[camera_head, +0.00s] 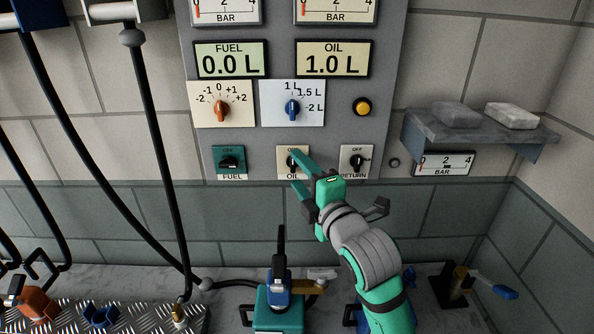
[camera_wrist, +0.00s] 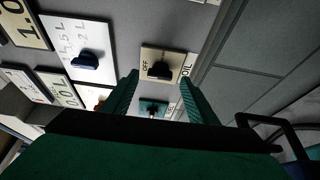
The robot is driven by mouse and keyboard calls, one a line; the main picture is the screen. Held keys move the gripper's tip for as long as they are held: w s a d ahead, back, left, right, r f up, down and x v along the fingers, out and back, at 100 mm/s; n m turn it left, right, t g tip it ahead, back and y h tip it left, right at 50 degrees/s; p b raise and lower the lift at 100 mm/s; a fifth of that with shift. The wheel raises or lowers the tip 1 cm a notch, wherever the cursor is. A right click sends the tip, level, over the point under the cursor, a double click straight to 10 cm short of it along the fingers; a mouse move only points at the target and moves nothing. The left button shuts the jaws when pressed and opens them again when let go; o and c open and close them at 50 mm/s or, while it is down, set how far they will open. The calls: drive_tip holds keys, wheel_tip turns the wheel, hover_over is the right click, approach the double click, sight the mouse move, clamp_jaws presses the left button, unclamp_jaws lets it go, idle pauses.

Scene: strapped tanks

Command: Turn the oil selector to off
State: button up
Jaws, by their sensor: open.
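The oil selector (camera_head: 291,162) is a black knob on a small cream plate labelled OIL, low in the middle of the grey panel. Its OFF mark is on the plate's upper edge in the head view, and a finger partly covers the plate. My gripper (camera_head: 295,168) is open, its green fingers reaching towards the plate from the lower right. In the wrist view the oil selector (camera_wrist: 159,70) shows between and just beyond the open fingertips (camera_wrist: 159,77), with OFF at its left. I cannot tell whether the fingers touch the knob or exactly which mark it points to.
The fuel selector (camera_head: 230,161) is left of the oil one and the return selector (camera_head: 357,161) right. Above are an orange knob (camera_head: 221,107), a blue knob (camera_head: 292,110) and a display (camera_head: 332,60) reading OIL 1.0 L. A shelf (camera_head: 478,125) juts out at right.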

drive_tip(key=v, duration=0.9)
drive_tip(key=shift+a, duration=0.1)
